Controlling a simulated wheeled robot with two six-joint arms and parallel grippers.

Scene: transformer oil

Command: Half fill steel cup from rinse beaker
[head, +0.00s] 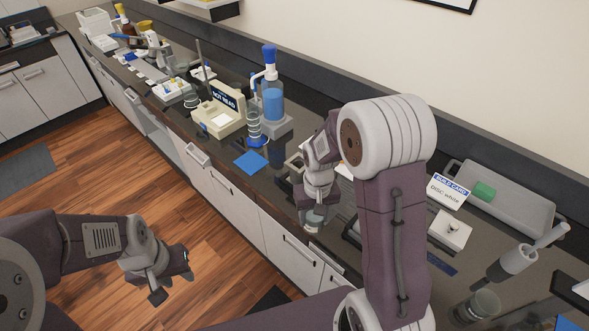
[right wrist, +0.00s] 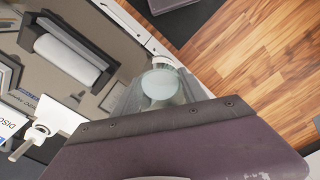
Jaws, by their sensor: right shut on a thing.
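My right gripper (head: 312,212) hangs over the counter's front edge, shut on a clear glass beaker (right wrist: 160,88). The beaker's round part looks pale blue-green in the right wrist view, and the purple arm link hides part of it. I cannot tell its exact tilt or how full it is. My left gripper (head: 168,279) is open and empty, low over the floor in front of the cabinets. Another clear glass vessel (head: 476,307) stands on the counter at the lower right. I cannot pick out a steel cup for certain; my right arm hides part of the counter.
A blue-capped dispenser bottle (head: 272,95), a cream instrument (head: 217,118) and a blue mat (head: 250,162) are left of my right arm. A grey tray (head: 530,212), a sign card (head: 449,191) and a white block (head: 449,230) lie to its right.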

